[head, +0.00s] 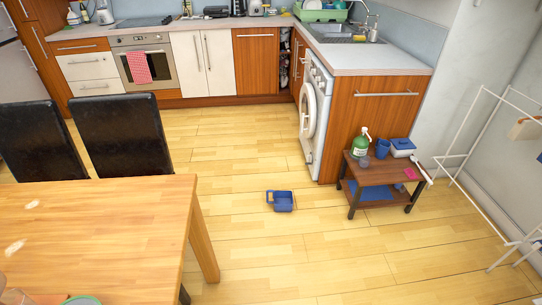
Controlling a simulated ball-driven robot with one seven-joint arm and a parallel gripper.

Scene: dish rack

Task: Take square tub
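A blue, square-looking open tub (281,200) sits on the wooden floor in the middle of the view, with what looks like a handle at its left. A second boxy container, white and blue (402,147), stands on the low wooden bench (382,170) to the right. I cannot tell from the picture alone which of the two is the square tub. My gripper is not in view.
A green bottle (360,145), a blue cup (383,149) and a pink item (411,173) are on the bench. A wooden table (100,230) fills the lower left, with black chairs behind. A white drying rack (463,150) stands right. Floor around the blue tub is clear.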

